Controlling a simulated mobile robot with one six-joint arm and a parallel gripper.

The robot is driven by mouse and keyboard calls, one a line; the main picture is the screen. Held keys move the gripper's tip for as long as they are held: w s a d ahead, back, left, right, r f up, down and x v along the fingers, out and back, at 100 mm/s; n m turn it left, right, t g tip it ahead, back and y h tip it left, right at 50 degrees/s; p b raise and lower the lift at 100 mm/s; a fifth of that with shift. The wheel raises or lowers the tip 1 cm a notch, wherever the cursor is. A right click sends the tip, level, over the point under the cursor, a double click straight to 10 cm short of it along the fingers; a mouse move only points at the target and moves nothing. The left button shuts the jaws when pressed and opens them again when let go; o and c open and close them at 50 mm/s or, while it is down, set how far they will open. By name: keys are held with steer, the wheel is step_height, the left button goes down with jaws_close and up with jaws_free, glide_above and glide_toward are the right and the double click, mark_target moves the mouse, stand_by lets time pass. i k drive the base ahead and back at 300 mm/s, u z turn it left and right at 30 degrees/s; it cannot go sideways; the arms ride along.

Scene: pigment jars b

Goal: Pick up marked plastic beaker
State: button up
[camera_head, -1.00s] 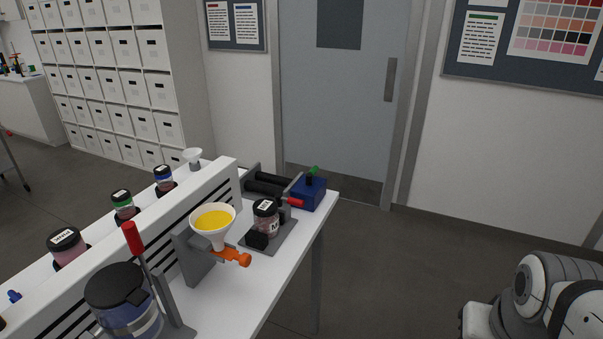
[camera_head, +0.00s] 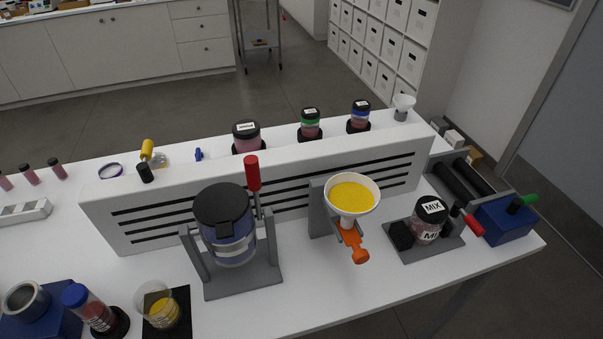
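A clear beaker (camera_head: 147,293) with yellow content stands on a black square pad (camera_head: 181,322) at the lower left of the white table, near the front edge of the picture. It looks like the marked plastic beaker, but markings on it are too small to make out. Its mouth faces up, and no gripper touches it. My gripper is not in view.
A blue-capped red jar (camera_head: 98,312) stands close left of the beaker, with a blue device (camera_head: 45,318) beyond it. A blue pot in a grey stand (camera_head: 240,285) is to the right. A yellow-filled funnel (camera_head: 353,195) and a MIX jar (camera_head: 430,220) stand farther right.

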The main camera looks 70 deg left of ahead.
mark_target(153, 300)
steer(key=u, duration=2.8)
steer(key=k, duration=0.75)
steer(key=u, duration=0.05)
steer(key=i, duration=1.25)
steer(key=u, duration=0.1)
